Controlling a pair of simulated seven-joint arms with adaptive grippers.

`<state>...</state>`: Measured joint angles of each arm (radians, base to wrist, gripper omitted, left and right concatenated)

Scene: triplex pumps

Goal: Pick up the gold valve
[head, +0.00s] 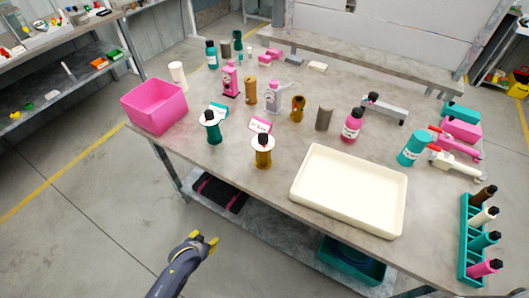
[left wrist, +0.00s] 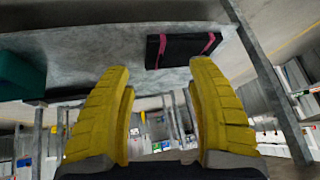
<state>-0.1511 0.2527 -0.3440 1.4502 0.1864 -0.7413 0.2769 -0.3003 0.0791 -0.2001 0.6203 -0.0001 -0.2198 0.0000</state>
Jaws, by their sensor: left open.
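Several gold things stand on the grey table, and I cannot tell for sure which is the valve. A gold piece with a white disc and dark top (head: 263,153) stands upright near the front edge. A gold piece with a dark opening (head: 297,108) stands farther back, and a plain gold cylinder (head: 250,91) stands to its left. My left gripper (head: 206,240) is open and empty, in front of the table and below its top. Its yellow fingers are spread in the left wrist view (left wrist: 162,72), with no gold piece there. My right gripper is not in view.
The table (head: 225,168) also holds a pink bin (head: 155,106), a teal piece with a white disc (head: 211,130), a cream tray (head: 347,190), a pink bottle (head: 352,126) and a teal rack (head: 470,240). A lower shelf holds a black-and-pink item (head: 222,193). The front-left tabletop has free room.

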